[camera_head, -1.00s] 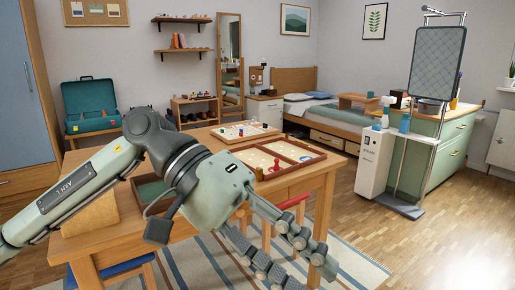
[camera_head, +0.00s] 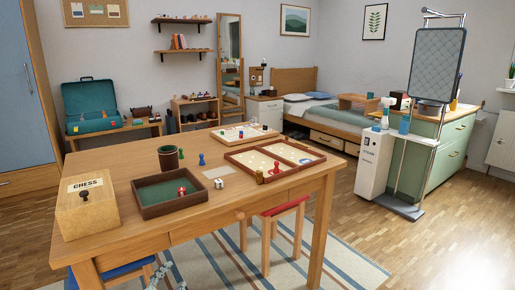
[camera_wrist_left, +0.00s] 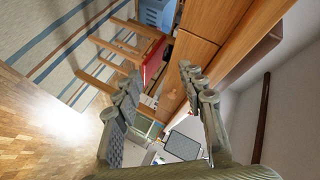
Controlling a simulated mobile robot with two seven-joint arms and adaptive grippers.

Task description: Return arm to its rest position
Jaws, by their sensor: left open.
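My left gripper (camera_head: 168,277) shows only as a small part at the bottom edge of the head view, low in front of the wooden table (camera_head: 115,158). In the left wrist view the left gripper (camera_wrist_left: 159,80) has its two fingers spread, with nothing between them. The rest of the left arm is out of the head view. The table drawer with its round knob (camera_head: 240,215) looks shut, and the gripper is apart from the knob. My right gripper is in neither view.
On the table are a chess box (camera_head: 88,208), a green-lined tray (camera_head: 143,207), a dark cup (camera_head: 168,157) and a game case (camera_head: 290,174). A red-seated stool (camera_head: 284,207) and a blue-seated stool (camera_head: 115,272) stand at the table. Open floor lies to the right.

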